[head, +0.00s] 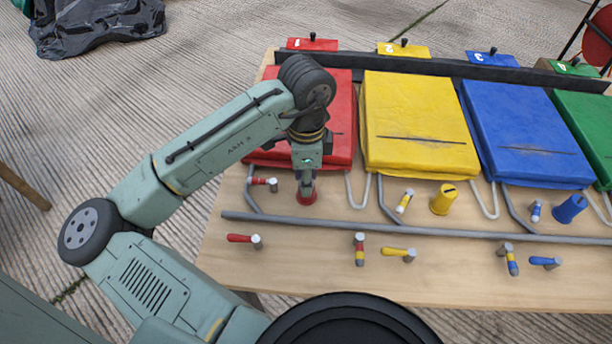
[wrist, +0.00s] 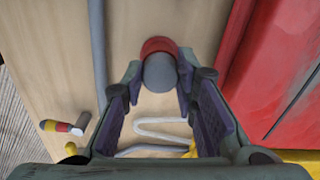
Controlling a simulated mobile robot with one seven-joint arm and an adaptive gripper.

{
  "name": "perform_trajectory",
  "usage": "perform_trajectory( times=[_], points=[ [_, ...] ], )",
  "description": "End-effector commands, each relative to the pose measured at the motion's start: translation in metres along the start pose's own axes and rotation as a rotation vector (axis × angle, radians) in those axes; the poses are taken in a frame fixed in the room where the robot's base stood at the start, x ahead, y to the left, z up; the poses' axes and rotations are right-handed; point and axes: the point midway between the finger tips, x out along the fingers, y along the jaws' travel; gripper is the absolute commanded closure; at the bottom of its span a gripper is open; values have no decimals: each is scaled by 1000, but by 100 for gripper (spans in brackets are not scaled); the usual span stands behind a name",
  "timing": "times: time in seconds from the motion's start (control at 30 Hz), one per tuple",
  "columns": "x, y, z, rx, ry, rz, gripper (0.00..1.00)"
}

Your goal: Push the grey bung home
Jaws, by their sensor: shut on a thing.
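The grey bung (wrist: 160,73) shows in the wrist view as a rounded grey end between the fingertips of my gripper (wrist: 159,76). My gripper is shut on it. A red fitting (wrist: 158,46) shows just beyond the bung and touches or overlaps it in the picture; I cannot tell how far in the bung sits. In the head view my gripper (head: 306,180) points down at the red fitting (head: 306,196) on the wooden board, in front of the red pad. The bung itself is hidden there by my gripper.
A grey pipe (head: 420,231) runs along the board (head: 330,277). Red (head: 343,120), yellow (head: 415,120) and blue (head: 525,130) pads lie behind. Yellow (head: 443,199) and blue (head: 569,209) fittings stand to the right. Several coloured-handled valves are spread around the pipe, some close to my gripper.

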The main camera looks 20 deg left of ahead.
Motion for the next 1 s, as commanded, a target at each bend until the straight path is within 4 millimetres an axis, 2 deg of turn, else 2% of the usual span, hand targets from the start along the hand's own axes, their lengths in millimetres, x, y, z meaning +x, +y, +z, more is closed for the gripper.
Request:
perform_trajectory(
  times=[0.17, 0.27, 0.67, 0.7, 1.0],
  points=[
    [7, 0, 0, 0, 0, 1, 92],
    [11, 1, 0, 1, 0, 3, 99],
    [18, 1, 0, -1, 0, 6, 99],
    [18, 1, 0, -1, 0, 6, 72],
    [18, 0, 0, -2, 1, 5, 52]
  ],
)
